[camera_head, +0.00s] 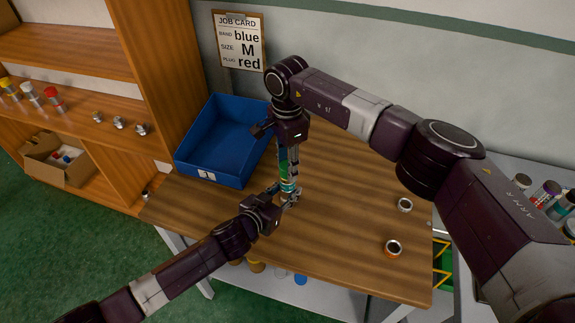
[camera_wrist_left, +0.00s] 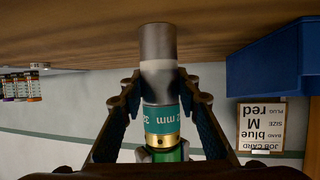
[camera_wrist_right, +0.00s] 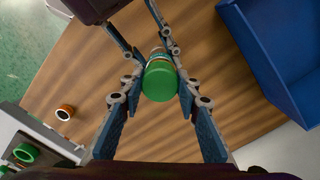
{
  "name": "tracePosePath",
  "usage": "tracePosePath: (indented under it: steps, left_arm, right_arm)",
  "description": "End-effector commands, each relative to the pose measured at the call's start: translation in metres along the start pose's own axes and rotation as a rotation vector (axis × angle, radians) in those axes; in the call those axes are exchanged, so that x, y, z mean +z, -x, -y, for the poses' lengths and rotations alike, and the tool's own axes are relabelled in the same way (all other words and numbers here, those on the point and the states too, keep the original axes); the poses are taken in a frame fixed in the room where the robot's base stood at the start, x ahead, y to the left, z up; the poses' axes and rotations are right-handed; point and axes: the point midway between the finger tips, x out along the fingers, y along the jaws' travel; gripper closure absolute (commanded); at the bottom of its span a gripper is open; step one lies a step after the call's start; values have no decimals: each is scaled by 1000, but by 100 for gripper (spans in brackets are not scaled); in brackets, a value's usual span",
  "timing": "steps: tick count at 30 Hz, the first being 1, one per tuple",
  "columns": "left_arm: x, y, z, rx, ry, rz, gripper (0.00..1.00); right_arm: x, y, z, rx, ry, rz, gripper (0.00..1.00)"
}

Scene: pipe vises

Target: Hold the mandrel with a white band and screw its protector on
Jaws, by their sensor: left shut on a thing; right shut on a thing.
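The mandrel (camera_head: 288,185) stands upright above the wooden table. In the left wrist view it has a grey steel end (camera_wrist_left: 157,42), a white band (camera_wrist_left: 158,68), a teal label and a brass-coloured ring. My left gripper (camera_head: 287,197) is shut around its lower part, near the white band. The green protector (camera_wrist_right: 160,82) sits in line on the mandrel's upper end, close above the brass ring; how far it is threaded cannot be told. My right gripper (camera_head: 289,158) is shut on the protector from above, and its fingers partly hide it in the head view.
A blue bin (camera_head: 222,150) stands behind left on the table. A job card (camera_head: 239,40) hangs on the wall. Shelves with capped pieces (camera_head: 53,97) stand at the left.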

Motion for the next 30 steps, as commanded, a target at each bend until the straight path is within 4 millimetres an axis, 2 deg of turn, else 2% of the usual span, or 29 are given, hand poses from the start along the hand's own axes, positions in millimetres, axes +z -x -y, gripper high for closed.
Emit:
tracePosePath:
  steps: [30]
  left_arm:
    - [0,0,1,-1,0,0,100]
  right_arm:
    - [-1,-1,1,-2,-1800,1,99]
